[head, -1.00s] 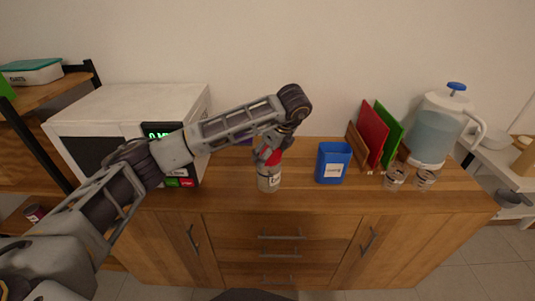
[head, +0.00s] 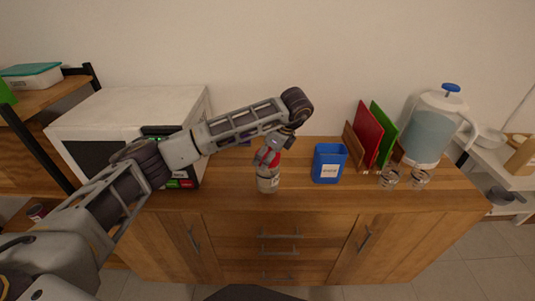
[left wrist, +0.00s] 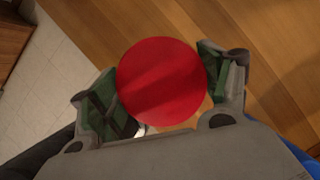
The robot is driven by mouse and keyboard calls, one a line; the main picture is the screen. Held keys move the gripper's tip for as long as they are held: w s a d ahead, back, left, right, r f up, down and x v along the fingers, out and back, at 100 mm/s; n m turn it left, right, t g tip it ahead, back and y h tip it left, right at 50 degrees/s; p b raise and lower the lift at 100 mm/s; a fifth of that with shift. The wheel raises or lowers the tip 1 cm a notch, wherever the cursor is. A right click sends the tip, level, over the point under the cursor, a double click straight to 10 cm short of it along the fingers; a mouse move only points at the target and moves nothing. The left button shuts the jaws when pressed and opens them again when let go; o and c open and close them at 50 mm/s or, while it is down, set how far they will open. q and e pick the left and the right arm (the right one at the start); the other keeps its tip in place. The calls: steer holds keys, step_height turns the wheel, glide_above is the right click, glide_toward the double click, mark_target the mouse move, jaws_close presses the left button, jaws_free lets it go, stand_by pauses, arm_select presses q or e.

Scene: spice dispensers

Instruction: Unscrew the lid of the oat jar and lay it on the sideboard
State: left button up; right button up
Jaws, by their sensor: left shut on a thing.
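The oat jar (head: 268,184) stands upright on the wooden sideboard (head: 330,200), left of the blue box. It has a clear body with a label and a red lid (left wrist: 162,82). My left gripper (head: 268,157) comes down from above and is shut on the red lid, with one finger on each side of it in the left wrist view (left wrist: 160,88). The lid hides nearly all of the jar in that view, so I cannot tell whether it is loose. My right gripper is not in view.
A microwave (head: 130,110) stands at the left. Right of the jar are a blue box (head: 328,164), red and green boards (head: 367,132), two small glass jars (head: 389,178) and a water pitcher (head: 430,130). The sideboard's front strip is bare.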

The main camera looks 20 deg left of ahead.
arm_select(q)
steer(key=shift+r+n+g+p, duration=0.15)
steer(key=shift+n+g+p, duration=0.25)
steer(key=shift+n+p, duration=0.7)
steer(key=shift+n+g+p, duration=0.7)
steer(key=shift+n+p, duration=1.2)
steer(key=shift+p, duration=0.1)
steer(key=o, duration=0.9)
